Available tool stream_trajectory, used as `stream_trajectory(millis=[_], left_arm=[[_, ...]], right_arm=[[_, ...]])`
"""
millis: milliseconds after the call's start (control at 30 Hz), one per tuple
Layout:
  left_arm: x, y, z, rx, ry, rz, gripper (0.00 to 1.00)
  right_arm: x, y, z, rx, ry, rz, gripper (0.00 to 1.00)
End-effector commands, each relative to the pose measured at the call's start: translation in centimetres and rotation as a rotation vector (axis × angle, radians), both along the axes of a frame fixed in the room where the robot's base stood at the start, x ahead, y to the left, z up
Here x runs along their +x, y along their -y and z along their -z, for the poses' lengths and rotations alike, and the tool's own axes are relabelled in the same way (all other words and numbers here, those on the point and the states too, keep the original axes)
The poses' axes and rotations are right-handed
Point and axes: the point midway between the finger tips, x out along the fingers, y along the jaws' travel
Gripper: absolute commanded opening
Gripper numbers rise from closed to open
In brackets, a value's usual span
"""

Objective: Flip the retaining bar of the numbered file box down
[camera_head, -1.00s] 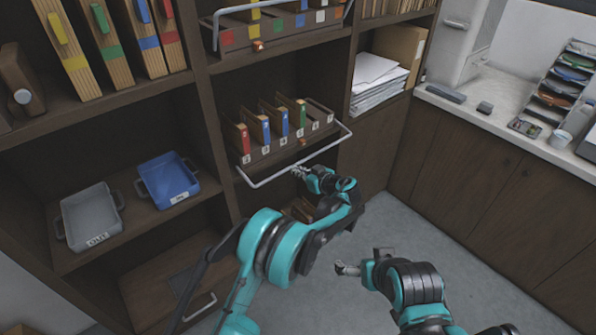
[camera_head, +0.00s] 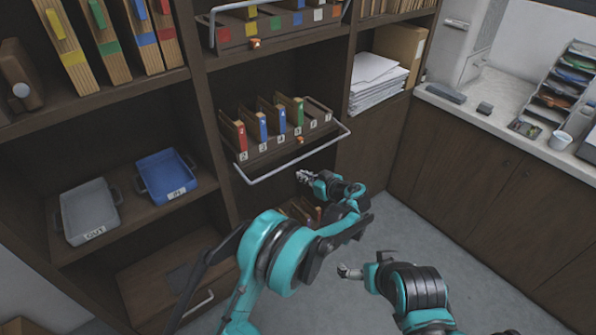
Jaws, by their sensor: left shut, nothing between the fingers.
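The numbered file box (camera_head: 264,151) sits on the middle shelf with red, blue and green files in its numbered slots. Its pale metal retaining bar (camera_head: 291,164) is a U-shaped rail that sticks out low in front of the box, below the number labels. My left gripper (camera_head: 301,176) is just below and in front of the bar's middle, shut and empty, with a small gap to the bar. My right gripper (camera_head: 343,271) is lower, over the floor and away from the shelf. Its fingers are too small to read.
Above is a box with coloured squares (camera_head: 256,32) and its own bar. A grey OUT tray (camera_head: 91,209) and a blue IN tray (camera_head: 166,176) stand on the left shelf. White papers (camera_head: 376,82) lie right. Open floor (camera_head: 455,240) lies to the right.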

Motion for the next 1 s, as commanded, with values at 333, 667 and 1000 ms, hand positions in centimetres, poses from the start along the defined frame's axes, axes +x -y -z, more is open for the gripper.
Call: stream_trajectory(millis=[333,667,1000], left_arm=[[-3.1,2.4,2.7,0.001,0.0,0.001,0.0],[-3.1,2.4,2.6,0.0,0.001,0.001,0.0],[-3.8,-1.5,-0.2,0.003,-0.102,0.015,0.0]], right_arm=[[0.0,0.0,2.2,0.0,0.0,0.0,1.0],[0.0,0.0,2.1,0.0,0.0,0.0,1.0],[0.0,0.0,2.1,0.0,0.0,0.0,1.0]])
